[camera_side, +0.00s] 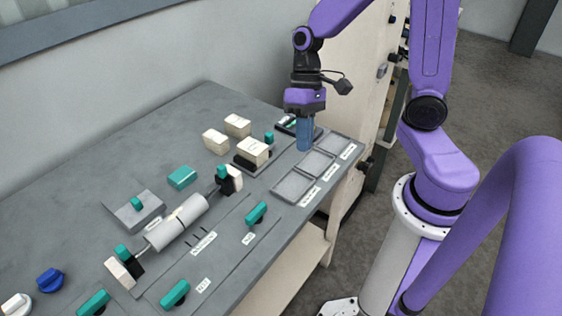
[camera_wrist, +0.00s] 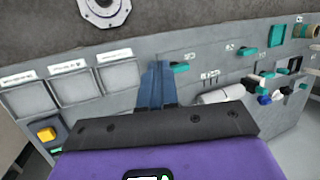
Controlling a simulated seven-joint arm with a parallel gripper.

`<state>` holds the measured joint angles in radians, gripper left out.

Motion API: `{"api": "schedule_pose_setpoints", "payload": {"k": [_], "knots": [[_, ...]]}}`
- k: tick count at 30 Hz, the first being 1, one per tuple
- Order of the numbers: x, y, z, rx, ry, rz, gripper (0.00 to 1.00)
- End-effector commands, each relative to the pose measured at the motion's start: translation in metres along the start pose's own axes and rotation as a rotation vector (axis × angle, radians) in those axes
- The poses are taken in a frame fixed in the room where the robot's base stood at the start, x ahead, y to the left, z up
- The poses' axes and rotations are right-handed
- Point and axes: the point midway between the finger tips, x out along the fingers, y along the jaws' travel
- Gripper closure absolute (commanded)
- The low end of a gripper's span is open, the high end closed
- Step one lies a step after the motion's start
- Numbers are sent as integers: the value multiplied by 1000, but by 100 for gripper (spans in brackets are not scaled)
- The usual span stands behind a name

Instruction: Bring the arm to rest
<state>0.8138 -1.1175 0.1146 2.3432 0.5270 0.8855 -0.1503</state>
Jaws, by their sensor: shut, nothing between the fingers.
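My gripper (camera_side: 305,135) hangs fingers-down above the far right part of the grey bench (camera_side: 235,100), near the square trays. Its blue fingers are together with nothing between them. In the wrist view the closed fingers (camera_wrist: 157,84) point away from the camera, with the bench beyond. My purple arm bends down to it from the upper right in the side view. I cannot tell how high the fingertips are above the bench.
Square trays (camera_side: 293,186) lie at the bench's right edge. A grey roll (camera_side: 182,222) sits on a spindle between white blocks. Cream blocks (camera_side: 215,141), a teal block (camera_side: 182,177) and teal handles (camera_side: 256,213) stand around. A cream cabinet (camera_side: 345,60) rises behind my gripper.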

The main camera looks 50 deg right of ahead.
Motion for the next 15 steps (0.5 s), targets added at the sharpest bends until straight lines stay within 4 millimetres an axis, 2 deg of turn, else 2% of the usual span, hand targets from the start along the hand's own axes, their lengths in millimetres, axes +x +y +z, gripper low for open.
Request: {"api": "schedule_pose_setpoints", "payload": {"k": [1,6,15], "knots": [[1,-7,13,-81,-8,37,100],[3,-19,50,-338,-25,159,100],[0,-26,103,-776,-4,340,100]]}}
